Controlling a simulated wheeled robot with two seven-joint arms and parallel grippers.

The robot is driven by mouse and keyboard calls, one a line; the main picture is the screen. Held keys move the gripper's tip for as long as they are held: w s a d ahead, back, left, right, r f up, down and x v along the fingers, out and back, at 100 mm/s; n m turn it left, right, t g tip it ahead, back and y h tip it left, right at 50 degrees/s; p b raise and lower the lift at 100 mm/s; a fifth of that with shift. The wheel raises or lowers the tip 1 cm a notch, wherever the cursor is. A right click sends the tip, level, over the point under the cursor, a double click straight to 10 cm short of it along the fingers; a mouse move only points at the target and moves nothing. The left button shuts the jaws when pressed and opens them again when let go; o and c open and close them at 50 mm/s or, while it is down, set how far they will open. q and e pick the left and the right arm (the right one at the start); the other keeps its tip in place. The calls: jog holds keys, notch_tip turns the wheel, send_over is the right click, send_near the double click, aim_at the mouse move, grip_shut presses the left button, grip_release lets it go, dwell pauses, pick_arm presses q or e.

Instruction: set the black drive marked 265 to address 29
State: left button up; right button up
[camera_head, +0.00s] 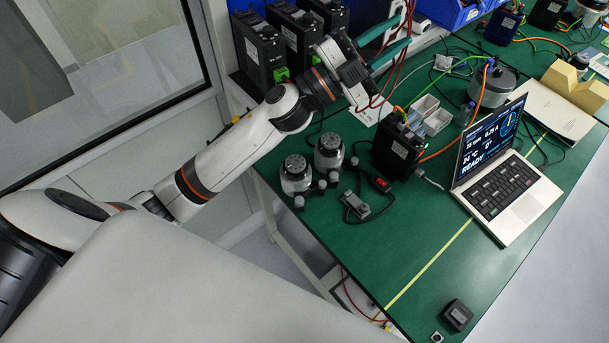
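Three black drives stand in a row at the back left of the bench: a left one (262,50), a middle one (296,38) and a right one (326,16). The drive labels are too small to read, so I cannot tell which is marked 265. The laptop is open, and its screen shows READY. My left gripper (404,31) has teal fingers spread apart, above the back of the bench, right of the row. My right gripper is out of view.
Two round grey-and-black actuators (297,175) (329,152) and a small red-switched box (381,184) sit on the green bench. A larger motor (492,86) and a tan block (574,86) lie further right. A small black box (457,315) is near the front. The front middle is clear.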

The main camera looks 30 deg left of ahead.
pick_arm(q)
jog(key=s+a+f+n+g+y, duration=0.2)
jog(key=f+n+y, duration=0.3)
jog(key=f, duration=0.6)
jog(key=s+a+f+n+g+y, duration=0.2)
jog(key=s+a+f+n+y, duration=0.1)
jog(key=f, duration=0.8)
jog(key=s+a+f+n+g+y, duration=0.3)
jog(key=a+f+n+y, duration=0.2)
jog(key=f, duration=0.7)
jog(key=shift+s+n+y, duration=0.35)
jog(key=shift+n+y, duration=1.05)
jog(key=shift+n, duration=0.4)
